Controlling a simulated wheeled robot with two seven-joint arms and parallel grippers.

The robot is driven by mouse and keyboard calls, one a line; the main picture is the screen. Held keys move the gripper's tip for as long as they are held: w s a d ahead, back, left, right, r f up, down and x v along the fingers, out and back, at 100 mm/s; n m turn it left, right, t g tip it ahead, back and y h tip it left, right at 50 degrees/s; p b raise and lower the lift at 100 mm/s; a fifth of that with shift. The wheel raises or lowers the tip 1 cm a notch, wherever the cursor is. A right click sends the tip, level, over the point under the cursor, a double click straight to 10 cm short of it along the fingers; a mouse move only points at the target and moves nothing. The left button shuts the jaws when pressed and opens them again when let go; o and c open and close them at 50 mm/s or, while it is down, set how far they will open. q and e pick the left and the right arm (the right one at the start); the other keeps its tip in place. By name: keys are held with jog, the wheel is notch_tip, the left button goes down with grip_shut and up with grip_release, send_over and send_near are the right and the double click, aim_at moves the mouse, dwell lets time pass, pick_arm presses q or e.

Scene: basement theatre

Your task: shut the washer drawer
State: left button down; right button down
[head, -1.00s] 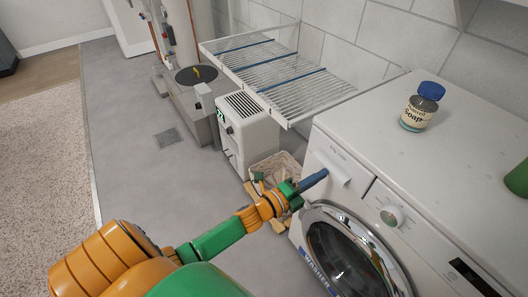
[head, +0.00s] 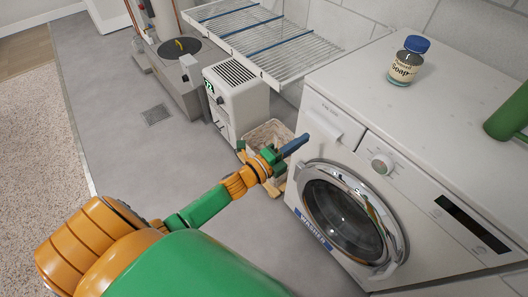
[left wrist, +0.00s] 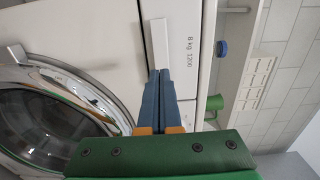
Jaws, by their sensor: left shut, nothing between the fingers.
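The washer (head: 380,170) is white with a round chrome-rimmed door (head: 345,215). Its drawer (head: 335,118) is the upper left front panel, with a raised white handle; it also shows in the left wrist view (left wrist: 180,45), the white handle strip (left wrist: 161,42) running along it. How far the drawer stands out is hard to tell. My left gripper (head: 302,141) has its blue fingers shut and empty, pointing at the drawer front just left of the handle. In the left wrist view the fingertips (left wrist: 164,72) overlap the handle's lower end; contact is unclear. My right gripper is not in view.
A soap jar with a blue lid (head: 408,62) and a green object (head: 508,112) stand on the washer top. A wire drying rack (head: 265,40), a white dehumidifier-like box (head: 235,95) and a basket (head: 268,138) are left of the washer. Grey floor (head: 110,130) is open farther left.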

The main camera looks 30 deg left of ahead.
pick_arm(q)
jog(key=v, duration=1)
jog(key=s+a+f+n+g+y+p, duration=0.2)
jog(key=s+f+n+g+y+p, duration=0.15)
jog(key=f+n, duration=0.35)
jog(key=s+a+f+n+g+y+p, duration=0.2)
jog(key=s+f+n+g+p, duration=0.15)
jog(key=f, duration=0.55)
jog(key=s+d+f+n+g+p, duration=0.1)
jog(key=s+f+n+g, duration=0.3)
jog(key=s, duration=0.7)
jog(key=s+d+f+n+g+p, duration=0.2)
jog(key=s+f+n+g, duration=0.3)
jog(key=s, duration=0.6)
jog(key=shift+d+f+y, duration=0.3)
jog(key=shift+d+y, duration=0.05)
jog(key=shift+d, duration=0.05)
